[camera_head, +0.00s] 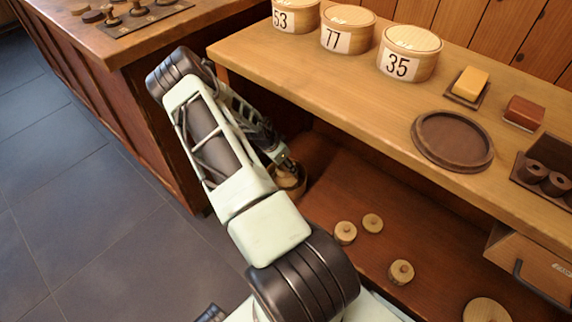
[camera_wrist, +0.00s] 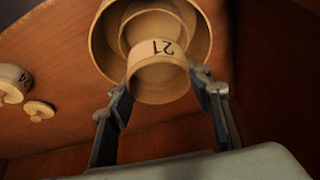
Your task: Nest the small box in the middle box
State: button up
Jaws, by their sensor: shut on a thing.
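My gripper (camera_wrist: 165,92) is shut on the small round box (camera_wrist: 158,72), a pale wooden box with a label that reads 21. In the wrist view, the middle box (camera_wrist: 150,22) shows as a pale round rim just behind it, with a larger pale round box (camera_wrist: 203,35) around that. The small box overlaps the middle box's opening; how deep it sits cannot be told. In the head view, my gripper (camera_head: 284,168) is at the lower shelf over a round wooden box (camera_head: 291,186), and my arm hides most of it.
Small knobbed lids (camera_head: 345,232) and a larger round lid (camera_head: 487,311) lie on the lower shelf. Above is a wooden counter (camera_head: 320,75) with boxes numbered 53, 77 and 35 (camera_head: 408,55) and a dark round tray (camera_head: 452,140). The counter's edge overhangs the shelf.

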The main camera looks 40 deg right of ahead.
aim_at(286, 169)
jog(key=shift+f, duration=0.15)
jog(key=shift+f+b, duration=1)
dwell(0.5)
jog(key=shift+f, duration=0.8)
jog(key=shift+f, duration=0.3)
dwell(0.4)
jog(key=o, duration=1)
jog(key=shift+c, duration=0.2)
jog(key=shift+o, duration=0.7)
